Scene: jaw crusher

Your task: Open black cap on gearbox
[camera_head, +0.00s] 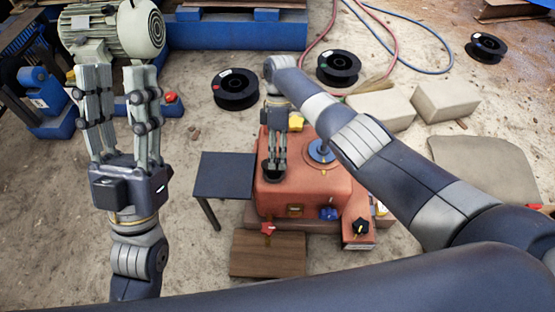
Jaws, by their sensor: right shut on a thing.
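The gearbox (318,192) is a red-orange box on the ground in the middle of the head view. My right gripper (273,166) points down over its upper left part, with its fingers close together. It is shut on a dark round piece, which I take to be the black cap (271,171); the fingers hide much of it, and I cannot tell whether it is seated or lifted. My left gripper (117,78) is open and empty at the left, fingers pointing up the picture, apart from the gearbox.
A small dark table (224,174) stands left of the gearbox, and a brown wooden board (267,255) lies in front. A motor (105,35) and a black spool (235,89) are behind.

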